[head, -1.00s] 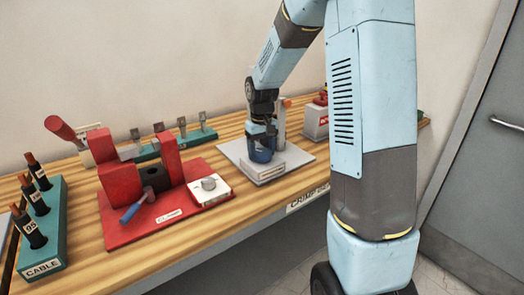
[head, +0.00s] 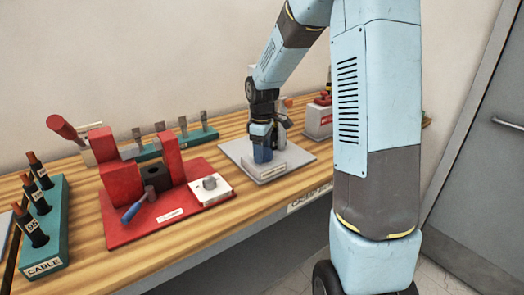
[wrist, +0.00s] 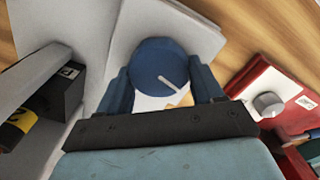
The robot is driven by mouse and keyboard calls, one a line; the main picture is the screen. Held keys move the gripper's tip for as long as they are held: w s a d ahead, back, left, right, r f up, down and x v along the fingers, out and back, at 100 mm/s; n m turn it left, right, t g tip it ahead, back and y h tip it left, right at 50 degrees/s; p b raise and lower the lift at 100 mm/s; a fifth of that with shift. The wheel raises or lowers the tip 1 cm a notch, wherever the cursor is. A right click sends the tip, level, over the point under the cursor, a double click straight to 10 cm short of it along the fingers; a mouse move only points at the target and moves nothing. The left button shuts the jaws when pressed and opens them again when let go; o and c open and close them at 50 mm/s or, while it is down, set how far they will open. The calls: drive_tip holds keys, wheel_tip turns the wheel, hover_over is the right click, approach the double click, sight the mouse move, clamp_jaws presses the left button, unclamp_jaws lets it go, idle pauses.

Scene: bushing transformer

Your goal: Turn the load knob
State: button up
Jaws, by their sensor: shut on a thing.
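A round blue knob (wrist: 157,62) with a white pointer line shows in the wrist view, between the two blue fingers of my gripper (wrist: 162,84). My gripper is shut on the knob's sides. The pointer line slants towards the lower right. In the head view my gripper (head: 262,140) points down over a pale grey unit (head: 283,164) on the bench, and its fingers mostly hide the knob. The unit's front label is too small to read.
Left of the unit, a red clamp fixture (head: 130,225) carries a white box (head: 222,194) with a grey knob (head: 210,182). A teal cable rack (head: 40,262) stands at far left. A grey box with a red top (head: 319,122) stands behind right. Bare bench lies between the two plates.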

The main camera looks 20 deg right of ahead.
drive_tip(key=shift+s+f+n, duration=0.15)
drive_tip(key=shift+f+n, duration=0.05)
drive_tip(key=shift+n, duration=0.1)
drive_tip(key=o, duration=1)
drive_tip(key=shift+o, duration=0.2)
drive_tip(key=shift+r, duration=0.1)
drive_tip(key=shift+w+r, duration=0.2)
drive_tip(key=shift+r, duration=0.35)
wheel_tip(320, 180, up, 12)
drive_tip(key=shift+r, duration=0.25)
